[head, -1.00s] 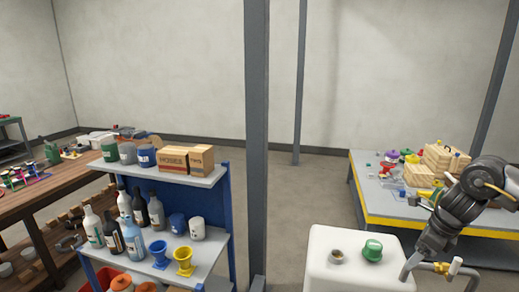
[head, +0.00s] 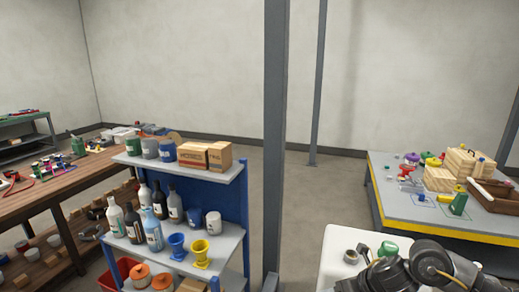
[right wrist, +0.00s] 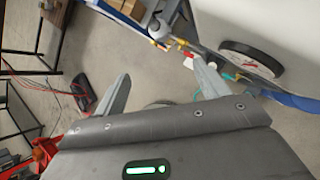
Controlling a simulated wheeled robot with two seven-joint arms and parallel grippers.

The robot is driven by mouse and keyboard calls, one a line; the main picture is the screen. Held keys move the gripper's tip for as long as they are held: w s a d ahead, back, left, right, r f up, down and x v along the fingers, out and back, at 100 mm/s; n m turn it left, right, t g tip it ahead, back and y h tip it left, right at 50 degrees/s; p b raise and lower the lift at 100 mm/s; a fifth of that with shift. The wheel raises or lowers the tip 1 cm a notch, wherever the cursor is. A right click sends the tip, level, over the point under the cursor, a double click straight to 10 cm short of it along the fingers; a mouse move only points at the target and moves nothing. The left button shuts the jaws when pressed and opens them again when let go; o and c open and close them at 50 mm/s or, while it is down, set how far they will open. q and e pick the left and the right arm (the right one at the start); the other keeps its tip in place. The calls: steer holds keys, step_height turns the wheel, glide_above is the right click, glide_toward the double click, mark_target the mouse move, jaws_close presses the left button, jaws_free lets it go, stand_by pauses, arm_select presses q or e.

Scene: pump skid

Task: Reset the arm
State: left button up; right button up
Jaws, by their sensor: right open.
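My right arm (head: 415,268) is a dark, bent arm at the lower right of the head view, in front of the white tank (head: 345,238). Its gripper is not clear in that view. In the right wrist view my right gripper (right wrist: 165,86) has its two grey fingers spread wide, with nothing between them but the view of the floor and objects beyond. My left gripper is in neither view.
The tank has a green cap (head: 388,250) on top, partly behind my arm. A shelf rack (head: 185,172) with bottles, funnels and boxes stands left of a grey post (head: 275,140). A yellow-edged table (head: 400,212) is at right. Open floor (head: 325,185) lies between.

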steer(key=s+a+f+m+t+y, duration=0.1)
steer(key=s+a+f+m+t, duration=0.2)
steer(key=s+a+m, duration=0.75)
steer(key=s+d+f+m+g+h, duration=0.2)
steer(key=s+d+f+m, duration=0.15)
steer(key=s+m, duration=0.45)
steer(key=s+d+f+m+g+h, duration=0.1)
steer(key=s+d+f+m+h, duration=0.15)
steer(key=s+d+m, duration=0.55)
steer(key=s+d+f+m+g+h, duration=0.15)
steer(key=s+f+m, duration=0.35)
steer(key=m, duration=0.6)
step_height(320, 180, down, 29)
steer(key=s+g+b, duration=0.2)
steer(key=s+b, duration=0.1)
steer(key=b, duration=0.1)
steer(key=s+d+f+g+b, duration=0.1)
steer(key=s+d+f+b, duration=0.1)
steer(key=s+f, duration=1.3)
steer(key=shift+s+d+f, duration=0.35)
steer(key=shift+s+f, duration=0.05)
steer(key=shift+f, duration=0.45)
